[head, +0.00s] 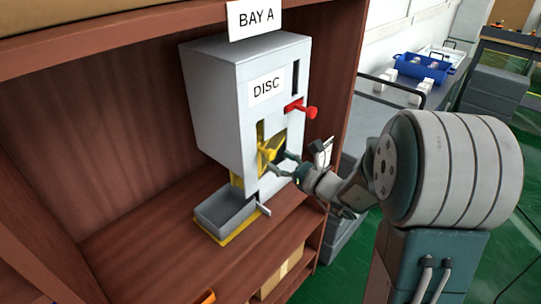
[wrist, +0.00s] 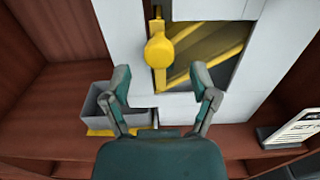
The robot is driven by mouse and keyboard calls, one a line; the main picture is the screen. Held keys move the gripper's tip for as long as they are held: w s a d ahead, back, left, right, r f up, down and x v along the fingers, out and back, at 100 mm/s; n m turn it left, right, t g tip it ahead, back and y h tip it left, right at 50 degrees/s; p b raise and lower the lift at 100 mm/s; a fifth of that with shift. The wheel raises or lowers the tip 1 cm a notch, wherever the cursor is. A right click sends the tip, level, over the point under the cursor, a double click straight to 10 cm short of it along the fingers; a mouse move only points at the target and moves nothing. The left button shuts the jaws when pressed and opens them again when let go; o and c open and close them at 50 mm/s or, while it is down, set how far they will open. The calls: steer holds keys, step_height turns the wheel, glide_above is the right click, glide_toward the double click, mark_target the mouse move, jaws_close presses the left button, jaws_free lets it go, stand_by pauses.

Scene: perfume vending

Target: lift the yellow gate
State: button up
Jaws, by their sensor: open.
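The yellow gate (head: 268,152) is on the front of a grey dispenser (head: 215,100) labelled DISC, under a BAY A sign. In the wrist view the gate shows a round yellow knob (wrist: 160,52) on a yellow strip, beside a dark opening with yellow slanted rails. My gripper (head: 279,164) is open and empty in front of the dispenser's face. In the wrist view my gripper (wrist: 161,82) has its two fingertips apart, one on each side below the knob. I cannot tell the exact gap in depth between the fingertips and the knob.
A red handle (head: 300,108) sticks out above the gate on the dispenser. A grey tray (head: 226,209) with a yellow base stands below on the brown shelf (head: 150,235). A white printed card (wrist: 298,128) stands at the right. A blue bin (head: 422,67) is on a far counter.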

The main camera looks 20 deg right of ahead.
mark_target(273, 157)
steer(key=shift+x, duration=1.85)
steer(key=shift+c, duration=0.3)
jaws_close()
steer(key=shift+r, duration=3.4)
steer(key=shift+o, duration=0.3)
jaws_free()
steer(key=shift+f, duration=0.1)
steer(key=shift+s+d, duration=0.1)
